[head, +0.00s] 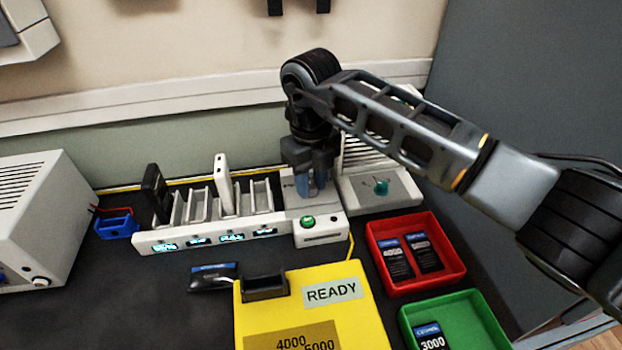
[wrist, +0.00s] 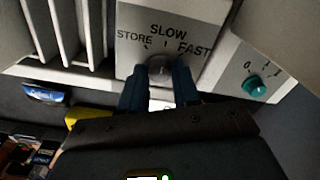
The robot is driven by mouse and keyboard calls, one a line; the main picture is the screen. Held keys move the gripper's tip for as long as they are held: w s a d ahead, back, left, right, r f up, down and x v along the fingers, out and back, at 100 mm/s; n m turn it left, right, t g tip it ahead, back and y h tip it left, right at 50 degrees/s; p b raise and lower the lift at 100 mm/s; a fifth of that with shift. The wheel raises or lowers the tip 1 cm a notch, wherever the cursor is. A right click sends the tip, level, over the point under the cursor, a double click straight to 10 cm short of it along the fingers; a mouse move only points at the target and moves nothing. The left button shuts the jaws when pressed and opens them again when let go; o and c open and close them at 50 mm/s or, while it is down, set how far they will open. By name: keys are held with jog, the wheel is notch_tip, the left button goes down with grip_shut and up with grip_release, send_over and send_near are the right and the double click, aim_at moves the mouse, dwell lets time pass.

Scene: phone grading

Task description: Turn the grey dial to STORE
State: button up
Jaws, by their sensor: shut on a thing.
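The grey dial (wrist: 160,67) sits on a pale panel (wrist: 130,20) marked STORE at left, SLOW at the top and FAST at right in the wrist view. My gripper (wrist: 160,82) is shut on the dial, with one blue fingertip on each side of it. Which mark the dial points to is too small to tell. In the head view my gripper (head: 313,190) reaches straight down onto the panel at the right end of the charging rack, and its fingers hide the dial.
A teal knob (head: 381,187) stands on a unit right of the panel, and a green button (head: 308,221) is in front. The rack (head: 190,215) holds a black and a white phone-like item. A red tray (head: 455,273), a green tray (head: 478,310) and a yellow READY box (head: 370,310) lie nearer.

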aim_at(311, 185)
jog(key=shift+n, duration=0.3)
jog(key=n, duration=0.3)
jog(key=shift+n, duration=0.3)
jog(key=shift+n+b, duration=0.9)
jog(key=shift+n, duration=1.4)
jog(key=o, duration=1)
jog(key=shift+o, duration=0.2)
notch_tip(311, 185, up, 8)
jog(key=p, duration=0.4)
jog(key=shift+p, duration=0.4)
